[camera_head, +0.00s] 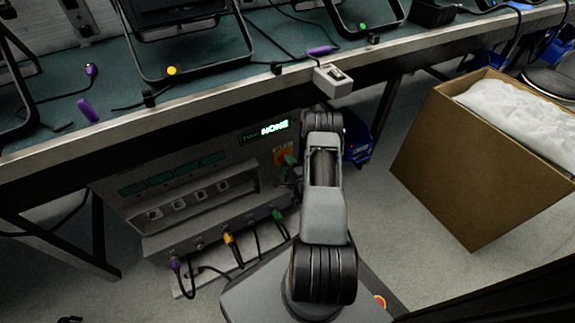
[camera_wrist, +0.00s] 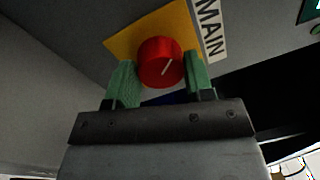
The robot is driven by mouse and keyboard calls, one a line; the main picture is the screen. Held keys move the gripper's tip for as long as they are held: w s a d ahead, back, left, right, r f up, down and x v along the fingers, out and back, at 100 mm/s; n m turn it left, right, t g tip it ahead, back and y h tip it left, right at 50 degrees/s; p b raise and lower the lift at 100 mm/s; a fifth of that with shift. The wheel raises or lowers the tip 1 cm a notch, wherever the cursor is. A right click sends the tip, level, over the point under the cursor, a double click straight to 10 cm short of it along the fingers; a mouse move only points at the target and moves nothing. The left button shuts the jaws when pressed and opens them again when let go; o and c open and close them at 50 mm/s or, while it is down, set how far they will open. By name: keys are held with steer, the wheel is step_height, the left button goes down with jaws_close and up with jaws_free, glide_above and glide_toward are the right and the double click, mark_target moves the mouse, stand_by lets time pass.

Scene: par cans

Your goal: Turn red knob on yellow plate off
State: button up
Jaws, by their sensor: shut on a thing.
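A cardboard box (camera_head: 450,165) with white filling stands on the floor at right. The bench edge (camera_head: 180,118) runs above the panel, with a small switch box (camera_head: 333,82) hanging from it. Cables with coloured plugs (camera_head: 230,240) hang from the panel's lower front.

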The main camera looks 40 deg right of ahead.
steer(key=shift+d+n, duration=0.1)
steer(key=shift+n, duration=0.5)
steer(key=o, duration=0.9)
steer(key=shift+o, duration=0.2)
steer(key=s+a+p, duration=0.2)
steer(key=s+p, duration=0.1)
steer(key=s, duration=1)
steer(key=shift+s+f+p, duration=0.3)
steer(key=shift+s+f, duration=0.05)
steer(key=shift+f, duration=0.1)
